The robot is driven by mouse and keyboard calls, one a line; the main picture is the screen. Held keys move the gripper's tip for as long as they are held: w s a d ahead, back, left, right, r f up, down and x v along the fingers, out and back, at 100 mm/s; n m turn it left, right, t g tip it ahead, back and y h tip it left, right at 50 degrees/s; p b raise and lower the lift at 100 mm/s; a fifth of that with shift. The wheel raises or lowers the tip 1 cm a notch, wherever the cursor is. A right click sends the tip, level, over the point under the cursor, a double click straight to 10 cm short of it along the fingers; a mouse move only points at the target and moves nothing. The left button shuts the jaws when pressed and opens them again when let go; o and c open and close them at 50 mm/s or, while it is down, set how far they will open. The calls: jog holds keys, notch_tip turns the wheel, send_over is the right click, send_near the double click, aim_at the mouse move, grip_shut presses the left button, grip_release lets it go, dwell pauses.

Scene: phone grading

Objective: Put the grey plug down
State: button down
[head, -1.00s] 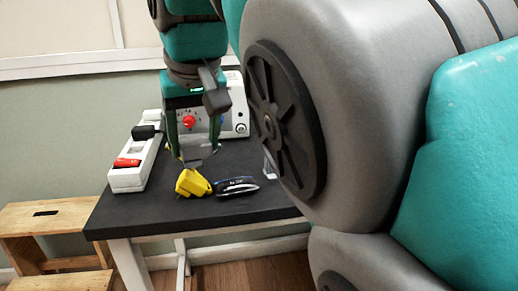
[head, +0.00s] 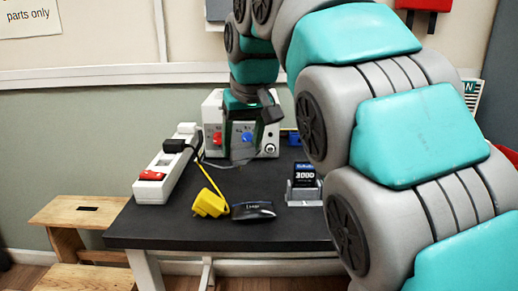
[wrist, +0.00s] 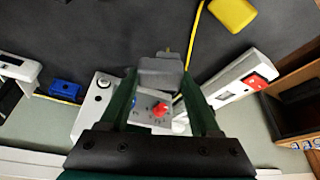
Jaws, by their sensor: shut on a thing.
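My gripper (head: 243,152) is over the back of the dark table, in front of the white box with knobs. In the wrist view my gripper (wrist: 160,82) has its two green fingers shut on the grey plug (wrist: 160,72), with prongs pointing away from the palm. In the head view the grey plug (head: 243,157) is small and partly hidden between the fingers. It appears held above the table top (head: 170,228); the exact gap is hard to tell.
A white power strip (head: 156,185) with a black plug (head: 174,146) lies left. A yellow plug (head: 210,203) and black device (head: 253,210) lie in front. A phone (head: 304,174) stands in a holder (head: 304,197) at right. The white box (head: 213,120) stands behind.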

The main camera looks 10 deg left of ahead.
jog(key=shift+w+a+f+p, duration=0.1)
jog(key=shift+w+a+f, duration=0.1)
jog(key=shift+w+f, duration=0.4)
jog(key=shift+w+a+f+p, duration=0.15)
jog(key=shift+w+f, duration=0.15)
jog(key=shift+w, duration=0.55)
jog(key=shift+w+a+f+p, duration=0.1)
jog(key=shift+w+a+f, duration=0.1)
jog(key=shift+w+f, duration=0.55)
jog(key=shift+f, duration=0.3)
jog(key=shift+f, duration=0.1)
jog(key=shift+f+b, duration=0.35)
jog(key=shift+f, duration=0.15)
jog(key=shift+c, duration=0.5)
grip_release()
